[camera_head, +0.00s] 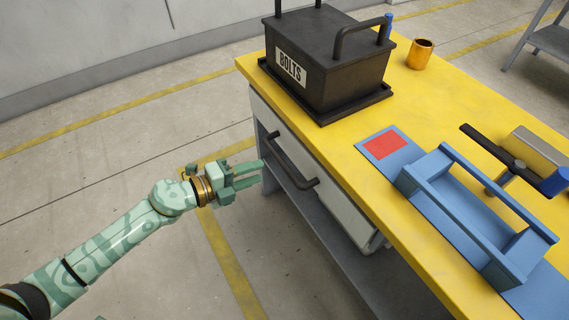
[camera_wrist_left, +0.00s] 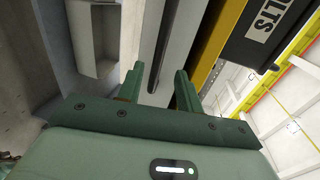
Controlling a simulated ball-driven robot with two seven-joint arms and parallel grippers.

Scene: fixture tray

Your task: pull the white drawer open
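The white drawer (camera_head: 338,205) sits under the yellow bench top, its front looking about flush with the bench. A dark bar handle (camera_head: 292,162) stands out from its front. My left gripper (camera_head: 261,174) is just left of the handle's far end in the head view, fingers pointing at the drawer. In the left wrist view its two fingers (camera_wrist_left: 159,88) are apart, with nothing clearly gripped. A dark grey strip, perhaps the handle, runs ahead of them there; whether it lies between the fingers I cannot tell. My right gripper is not in view.
On the yellow bench (camera_head: 440,115) stand a black BOLTS box (camera_head: 335,65), a copper cup (camera_head: 420,54), a blue tray (camera_head: 470,215) and a dark-handled tool (camera_head: 500,155). A grey lower shelf (camera_head: 330,235) lies below the drawer. The floor in front is clear.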

